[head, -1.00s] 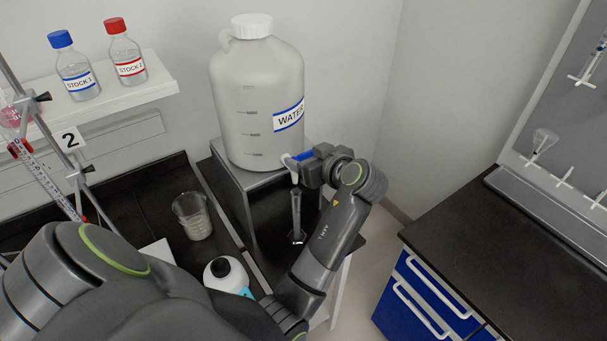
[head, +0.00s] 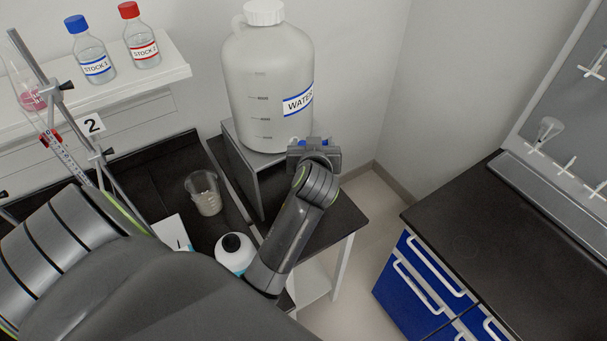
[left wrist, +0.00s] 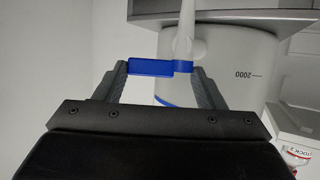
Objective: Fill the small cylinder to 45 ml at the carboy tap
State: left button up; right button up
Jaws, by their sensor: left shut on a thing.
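The white carboy (head: 265,85) labelled WATER stands on a raised grey stand. My left gripper (head: 312,145) is at its tap, low on the carboy's front. In the left wrist view the blue tap handle (left wrist: 150,68) lies between the fingertips of my left gripper (left wrist: 160,72), which is shut on it. The white tap spout (left wrist: 184,38) shows beside the handle. The small cylinder is hidden behind my left arm in the head view, and its water level cannot be seen. My right gripper is not in view.
Two stock bottles (head: 92,52) (head: 141,38) stand on the shelf. A dark bench (head: 500,235) with blue drawers is at right.

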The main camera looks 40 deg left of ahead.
pick_arm(q)
jog(key=shift+s+m, duration=0.1)
jog(key=shift+m, duration=0.2)
jog(key=shift+s+m+t+h, duration=0.15)
jog(key=shift+m+t+h, duration=0.35)
jog(key=shift+h, duration=0.3)
jog(key=shift+f, duration=0.1)
dwell(6.8)
